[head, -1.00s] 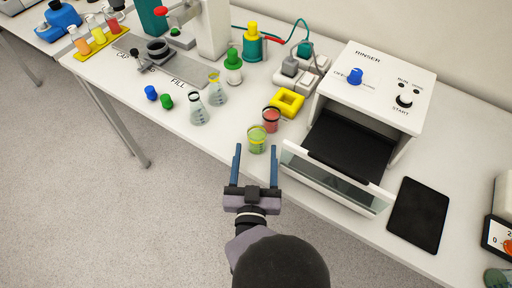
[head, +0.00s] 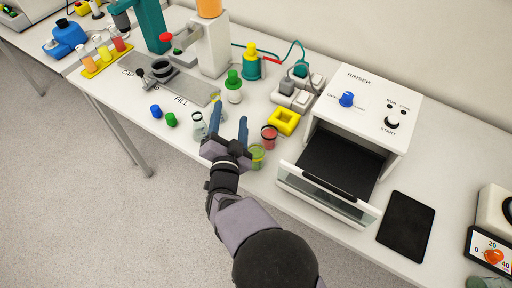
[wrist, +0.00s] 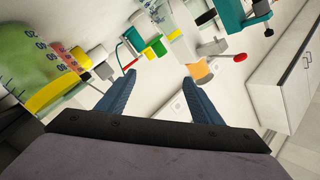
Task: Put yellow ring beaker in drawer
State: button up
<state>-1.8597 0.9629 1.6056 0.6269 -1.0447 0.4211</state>
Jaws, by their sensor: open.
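The beaker with green liquid and a yellow ring (head: 257,157) stands upright near the table's front edge, left of the drawer. My gripper's body partly covers its left side in the head view. A green-filled graduated vessel with a yellow band (wrist: 40,58), apparently this beaker, looms at the left of the wrist view. My gripper (head: 229,114) is open and empty, left of the beaker, with its fingers pointing to the back of the table near two flasks. It also shows in the wrist view (wrist: 158,78). The rinser's drawer (head: 335,172) is pulled out, with an empty-looking dark interior.
A red beaker (head: 269,137) stands just behind the green one. A flask (head: 199,127) is close to my left finger. A yellow square holder (head: 285,121) lies behind the beakers. A black tablet (head: 406,226) lies right of the drawer.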

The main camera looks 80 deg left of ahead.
jog(key=s+a+r+m+g+h+p, duration=0.2)
jog(key=s+a+m+g+h+p, duration=0.15)
jog(key=s+a+p, duration=0.35)
jog(key=n+h+p, duration=0.3)
jog(key=h+p, duration=0.2)
jog(key=h, duration=0.9)
send_over(256, 151)
notch_tip(256, 151, down, 3)
jog(key=shift+w+f+g+y, duration=0.1)
jog(key=shift+g+y, duration=0.15)
jog(key=shift+g, duration=0.1)
jog(key=shift+f+b, duration=0.9)
jog(key=shift+f, duration=0.45)
notch_tip(256, 151, down, 4)
jog(key=b, duration=0.5)
jog(key=shift+f+b, duration=0.25)
jog(key=shift+b, duration=0.05)
jog(key=shift+c, duration=0.7)
jog(key=c, duration=1.1)
jog(key=shift+o, duration=0.2)
